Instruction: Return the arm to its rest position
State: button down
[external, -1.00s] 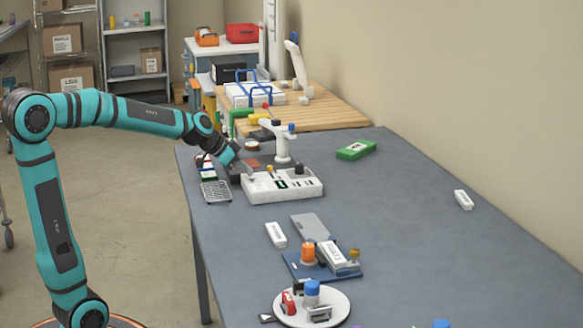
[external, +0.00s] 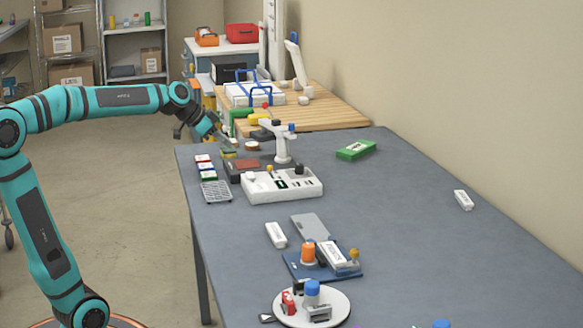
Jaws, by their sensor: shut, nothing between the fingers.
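My teal and dark grey arm stands at the left of the external view, its forearm stretched to the right. My gripper (external: 226,143) is above the far left corner of the blue-grey table (external: 410,230), behind and left of the white device (external: 283,185) with an upright arm. It points down and to the right. It is shut, with nothing held. The fingertips are small and partly lost against the things behind them.
A dark tray with a reddish block (external: 246,165) and a wire rack (external: 215,192) lie below my gripper. A round white plate (external: 340,304) and a blue board (external: 293,264) with parts stand nearer. A wooden bench (external: 340,112) adjoins behind. Floor left of the table is clear.

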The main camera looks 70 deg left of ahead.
jog(key=s+d+r+t, duration=0.4)
jog(key=s+d, duration=0.5)
jog(key=d, duration=0.3)
jog(key=s+d+r+t, duration=0.4)
jog(key=s+d, duration=0.5)
jog(key=d, duration=0.3)
jog(key=shift+d+r+h, duration=0.25)
jog(key=shift+r+h, duration=0.05)
jog(key=shift+r, duration=0.5)
dwell(1.1)
